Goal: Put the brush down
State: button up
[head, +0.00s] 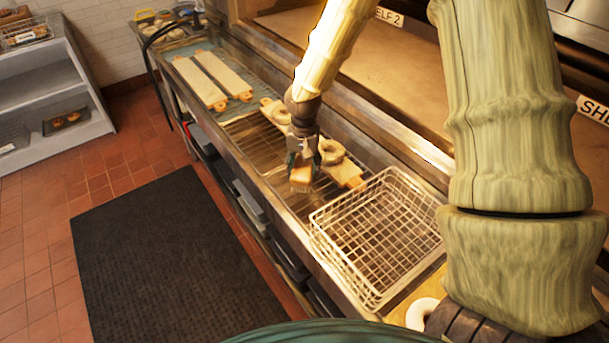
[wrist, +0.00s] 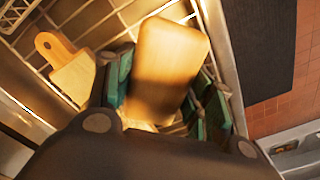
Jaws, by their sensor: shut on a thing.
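My gripper (head: 302,158) is above the wire rack on the counter. It is shut on a brush (head: 301,181), a tan wooden block that hangs below the fingers in the head view. In the wrist view the brush (wrist: 168,62) lies between the green fingers (wrist: 165,95), blurred and close to the camera. Its bristles and most of its far side are hidden. I cannot tell whether its lower edge touches the rack (head: 255,140).
Bagel boards with bagels (head: 331,151) lie on the rack beside the gripper. An empty wire basket (head: 376,236) stands to the right. Two long boards (head: 212,78) lie at the far end. A dark mat (head: 170,265) covers the floor.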

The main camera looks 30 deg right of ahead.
aim_at(303, 165)
jog(key=shift+f+p, duration=0.7)
jog(key=shift+f, duration=1.4)
jog(key=shift+f, duration=0.1)
jog(key=o, duration=0.9)
jog(key=shift+r+b, duration=2.15)
jog(key=shift+r, duration=4)
